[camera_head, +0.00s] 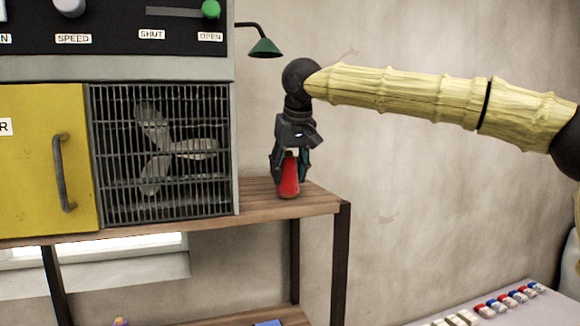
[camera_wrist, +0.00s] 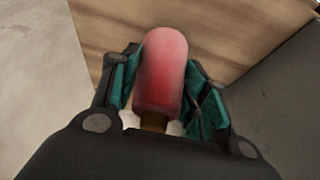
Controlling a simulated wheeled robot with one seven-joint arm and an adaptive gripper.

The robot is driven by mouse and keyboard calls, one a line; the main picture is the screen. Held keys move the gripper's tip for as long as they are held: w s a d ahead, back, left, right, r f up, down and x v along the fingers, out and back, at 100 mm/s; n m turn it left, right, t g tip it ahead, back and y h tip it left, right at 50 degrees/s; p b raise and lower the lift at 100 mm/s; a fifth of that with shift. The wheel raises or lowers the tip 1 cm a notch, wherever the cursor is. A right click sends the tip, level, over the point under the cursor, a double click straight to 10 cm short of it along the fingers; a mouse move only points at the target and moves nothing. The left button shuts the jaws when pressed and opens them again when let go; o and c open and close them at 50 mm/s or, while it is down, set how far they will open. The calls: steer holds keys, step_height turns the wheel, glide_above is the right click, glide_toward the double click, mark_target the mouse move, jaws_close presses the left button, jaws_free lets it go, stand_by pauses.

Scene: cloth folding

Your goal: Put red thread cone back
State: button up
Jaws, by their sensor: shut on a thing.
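The red thread cone (camera_head: 289,178) is upright between the fingers of my gripper (camera_head: 290,172), at the right end of the wooden shelf top (camera_head: 325,203). My gripper points down and is shut on the cone. The cone's base looks at or just above the wood; I cannot tell whether it touches. In the wrist view the cone (camera_wrist: 163,72) sits between the green finger pads of my gripper (camera_wrist: 160,85), with a brown tip showing near the palm. The wooden surface (camera_wrist: 215,30) lies beyond it.
A machine with a yellow door (camera_head: 35,160) and a wire grille (camera_head: 162,152) stands left of my gripper. A green lamp (camera_head: 265,47) hangs above. Several small red, white and blue items (camera_head: 508,298) lie on a pale table (camera_head: 545,312) at lower right.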

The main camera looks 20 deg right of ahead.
steer(key=shift+w+a+f, duration=0.15)
steer(key=shift+w+a, duration=0.1)
steer(key=shift+s+d+f, duration=0.1)
steer(key=shift+s+d, duration=0.05)
steer(key=shift+s, duration=0.05)
steer(key=o, duration=1)
steer(key=shift+c, duration=0.2)
steer(key=shift+o, duration=0.7)
steer(key=shift+w, duration=0.15)
steer(key=b+v, duration=0.4)
steer(key=v, duration=0.8)
